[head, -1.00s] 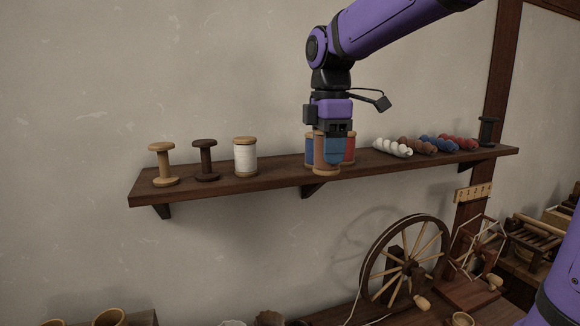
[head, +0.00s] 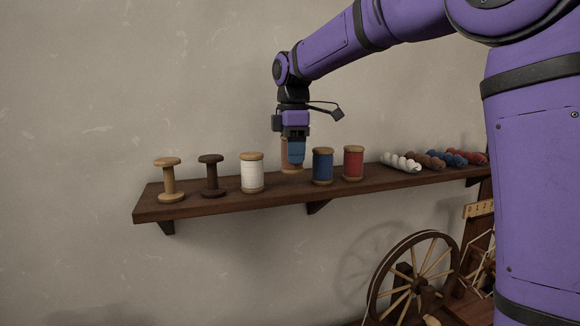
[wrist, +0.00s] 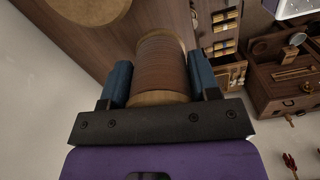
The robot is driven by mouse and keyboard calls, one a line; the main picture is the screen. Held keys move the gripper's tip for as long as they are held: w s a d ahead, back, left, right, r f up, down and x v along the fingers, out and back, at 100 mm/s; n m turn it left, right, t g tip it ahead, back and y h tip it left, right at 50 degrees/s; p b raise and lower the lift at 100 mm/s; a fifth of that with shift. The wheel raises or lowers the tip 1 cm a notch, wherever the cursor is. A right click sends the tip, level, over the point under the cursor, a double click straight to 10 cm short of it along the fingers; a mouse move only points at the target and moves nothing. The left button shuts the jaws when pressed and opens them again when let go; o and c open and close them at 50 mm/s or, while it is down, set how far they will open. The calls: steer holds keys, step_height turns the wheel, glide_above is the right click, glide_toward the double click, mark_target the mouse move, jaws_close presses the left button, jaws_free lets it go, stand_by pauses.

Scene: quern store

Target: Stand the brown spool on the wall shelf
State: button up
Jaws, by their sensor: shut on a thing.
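The brown spool (wrist: 161,68) is a wooden spool wound with brown thread. It sits upright between the two blue fingers of my gripper (wrist: 161,85). In the head view the spool (head: 284,152) is partly hidden behind a finger of my gripper (head: 294,153). My gripper is shut on it, pointing down over the wall shelf (head: 230,202). The spool's lower end appears at the level of the shelf top, in the gap between the white and blue spools. I cannot tell whether it touches the board.
On the shelf stand a bare light spool (head: 168,181), a dark spool (head: 211,176), a white spool (head: 252,172), a blue spool (head: 322,166) and a red spool (head: 353,163). Yarn skeins (head: 425,160) lie to the right. A spinning wheel (head: 415,285) stands below.

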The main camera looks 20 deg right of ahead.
mark_target(290, 166)
steer(key=shift+w+a, duration=0.1)
steer(key=shift+w, duration=0.3)
steer(key=shift+w+f, duration=0.25)
steer(key=shift+f, duration=1.55)
steer(key=shift+f, duration=0.15)
steer(key=o, duration=0.9)
step_height(290, 166, up, 12)
steer(key=shift+f, duration=0.1)
steer(key=shift+s+r, duration=0.15)
steer(key=shift+r, duration=0.1)
